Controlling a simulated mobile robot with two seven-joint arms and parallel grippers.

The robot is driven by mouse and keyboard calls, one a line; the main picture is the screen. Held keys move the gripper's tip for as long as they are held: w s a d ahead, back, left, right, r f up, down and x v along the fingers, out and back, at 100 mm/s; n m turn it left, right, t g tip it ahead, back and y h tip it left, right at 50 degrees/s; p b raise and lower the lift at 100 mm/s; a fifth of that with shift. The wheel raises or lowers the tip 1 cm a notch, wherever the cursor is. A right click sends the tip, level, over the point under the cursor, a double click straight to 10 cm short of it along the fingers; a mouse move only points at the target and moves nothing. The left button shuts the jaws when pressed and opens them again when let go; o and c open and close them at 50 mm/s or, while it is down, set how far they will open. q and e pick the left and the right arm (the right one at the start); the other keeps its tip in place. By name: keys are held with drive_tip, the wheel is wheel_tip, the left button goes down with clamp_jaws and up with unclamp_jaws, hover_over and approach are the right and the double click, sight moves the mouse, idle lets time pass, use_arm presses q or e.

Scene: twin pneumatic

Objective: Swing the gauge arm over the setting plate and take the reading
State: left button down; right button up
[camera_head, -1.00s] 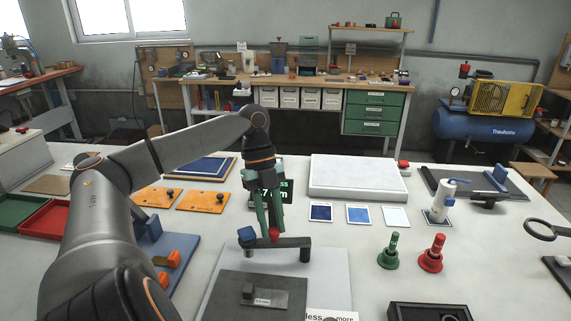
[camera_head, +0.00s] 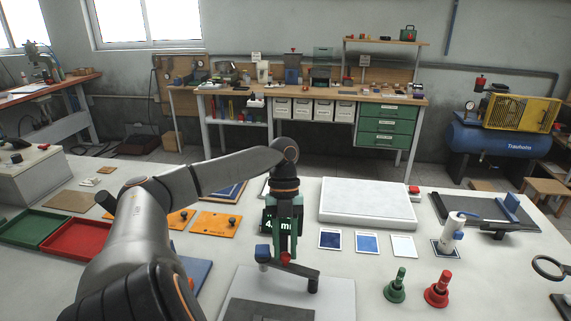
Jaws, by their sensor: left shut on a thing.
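The gauge arm (camera_head: 297,272) is a dark bar. Its near right end sits on a post over a pale base plate (camera_head: 338,297), and its far left end carries a blue block (camera_head: 263,253). My left gripper (camera_head: 285,256) comes down from above and is shut on the red knob (camera_head: 286,259) of the bar. A dark plate (camera_head: 270,312) lies in front of the bar, cut off by the lower picture edge. I cannot tell if it is the setting plate. A dark readout (camera_head: 269,222) with pale characters is mostly hidden behind the gripper. My right gripper is not in view.
A green plunger (camera_head: 396,287) and a red plunger (camera_head: 438,289) stand to the right. A pale slab (camera_head: 367,203) and several small sample cards lie behind. Orange plates (camera_head: 216,226) and a red tray (camera_head: 80,240) are left. The bench between bar and green plunger is clear.

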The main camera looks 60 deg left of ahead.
use_arm(q)
drive_tip(key=c, duration=0.9)
unclamp_jaws()
drive_tip(key=v, duration=0.7)
drive_tip(key=shift+r+p, duration=0.25)
drive_tip(key=shift+p, duration=0.05)
drive_tip(key=shift+w, duration=0.1)
